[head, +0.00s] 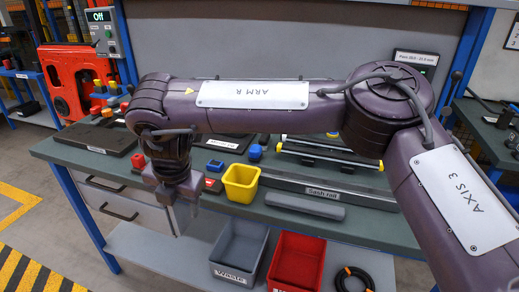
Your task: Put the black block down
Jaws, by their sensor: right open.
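My right gripper (179,216) hangs from the arm that comes in from the right, pointing down at the front edge of the green-topped workbench (375,222). It is open, left of a yellow bin (241,183). I cannot make out a black block in its jaws or pick one out for certain on the bench; the arm hides part of the top. My left gripper is out of view.
A dark flat board (97,137) lies at the bench's left end. A grey bar (305,206) lies near the front edge. Below stand a grey Waste bin (238,252) and a red bin (296,262). A rail (330,190) runs along the bench.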

